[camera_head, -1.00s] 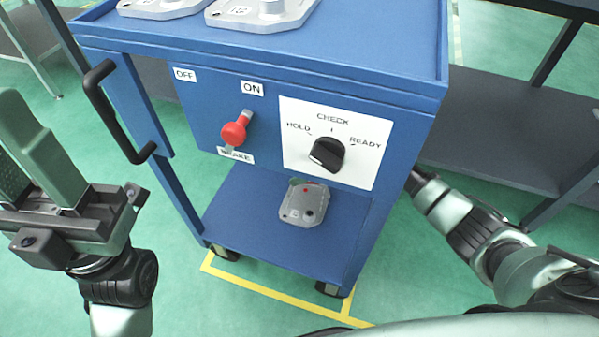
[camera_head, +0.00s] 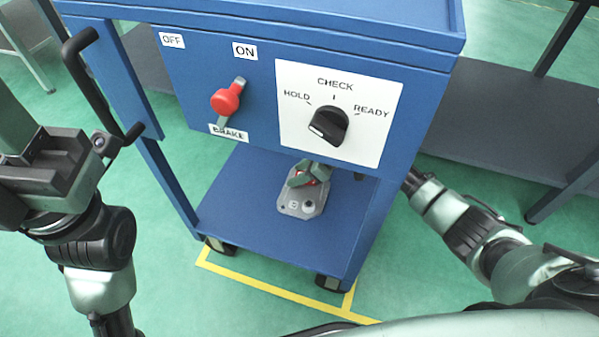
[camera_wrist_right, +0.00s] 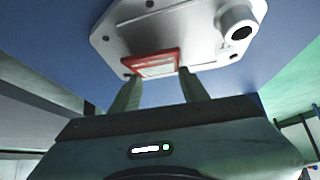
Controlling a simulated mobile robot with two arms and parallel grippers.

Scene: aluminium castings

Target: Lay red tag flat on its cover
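The casting (camera_head: 296,205) is a grey plate-like part on the cart's lower shelf. Its pale cover (camera_wrist_right: 195,35) fills the top of the right wrist view, with a round boss at the right. The red tag (camera_wrist_right: 150,65), with a paler middle, is at the cover between my right fingertips. My right gripper (camera_wrist_right: 160,80) is shut on its near sides; whether the tag touches the cover is unclear. In the head view this gripper (camera_head: 305,175) reaches over the casting's back part and mostly hides the tag. My left gripper (camera_head: 12,125) is cut off at the left edge.
The blue cart's panel overhangs the shelf (camera_head: 235,195), with a red brake lever (camera_head: 227,99) and a black dial (camera_head: 328,125) pointing towards HOLD. A black handle (camera_head: 95,85) stands at the left. The shelf is bare left of the casting.

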